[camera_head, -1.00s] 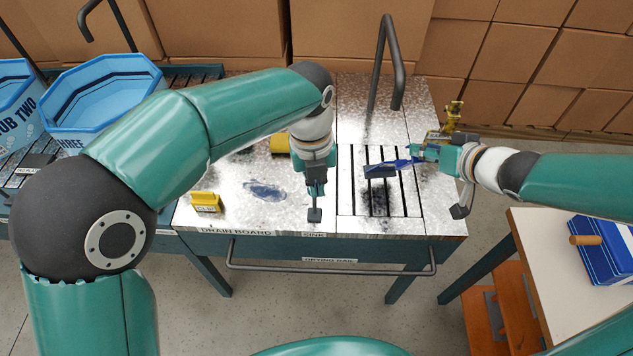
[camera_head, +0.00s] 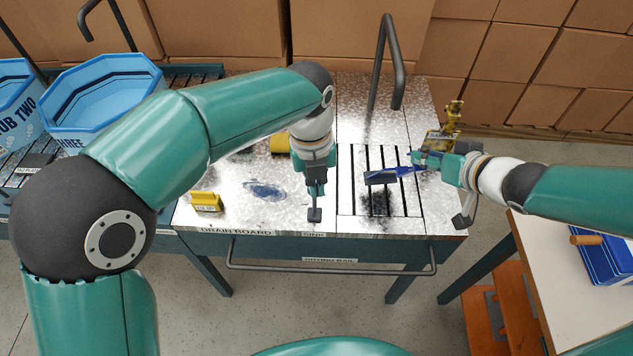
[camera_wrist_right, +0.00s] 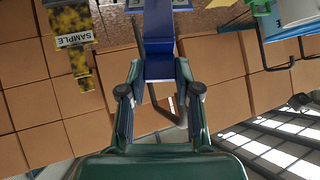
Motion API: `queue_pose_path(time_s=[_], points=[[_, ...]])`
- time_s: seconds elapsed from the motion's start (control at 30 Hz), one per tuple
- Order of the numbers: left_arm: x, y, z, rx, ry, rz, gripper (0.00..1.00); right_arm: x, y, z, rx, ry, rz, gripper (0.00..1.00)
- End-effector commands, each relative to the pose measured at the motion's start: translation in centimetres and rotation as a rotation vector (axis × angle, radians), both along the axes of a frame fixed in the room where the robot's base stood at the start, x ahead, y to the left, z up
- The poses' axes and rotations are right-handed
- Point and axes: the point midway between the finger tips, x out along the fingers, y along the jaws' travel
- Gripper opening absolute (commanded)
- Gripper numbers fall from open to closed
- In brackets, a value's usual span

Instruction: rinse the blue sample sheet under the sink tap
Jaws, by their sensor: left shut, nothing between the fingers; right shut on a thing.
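My right gripper (camera_head: 428,161) is shut on the blue sample sheet (camera_head: 404,171), which extends left over the slotted sink grate (camera_head: 378,205). In the right wrist view the sheet (camera_wrist_right: 158,35) lies between the fingers and points away from the palm. In the head view it looks narrow and tilted, with a dark flat end at its left; whether it touches the grate is unclear. The dark tap (camera_head: 390,65) arches at the back of the sink. No water can be made out. My left gripper (camera_head: 315,205) is shut and empty, pointing down by the sink's left edge.
A yellow clip holder (camera_head: 206,202) and a blue smear (camera_head: 264,190) are on the drain board. A yellow-black speckled piece (camera_head: 443,138) stands behind my right gripper; its label reads SAMPLE in the wrist view (camera_wrist_right: 72,30). Blue tubs (camera_head: 100,95) stand left; a side table (camera_head: 550,250) is right.

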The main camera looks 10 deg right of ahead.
Motion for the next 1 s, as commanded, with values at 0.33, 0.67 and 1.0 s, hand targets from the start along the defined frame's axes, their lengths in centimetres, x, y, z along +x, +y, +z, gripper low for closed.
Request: queue_pose_path(time_s=[0.33, 0.67, 1.0], points=[[0.0, 0.0, 0.0, 0.0, 0.0, 0.0, 0.0, 0.0, 0.0, 0.0, 0.0, -0.001, 0.0, 0.0], [0.0, 0.0, 0.4, 0.0, 0.0, 0.0, 0.0, -0.3, 0.1, 0.4, 0.0, -0.001, 0.0, 0.0], [0.0, 0.0, 2.9, 0.0, 0.0, 0.0, 0.0, -2.7, 0.7, 2.7, 0.0, -0.001, 0.0, 0.0]])
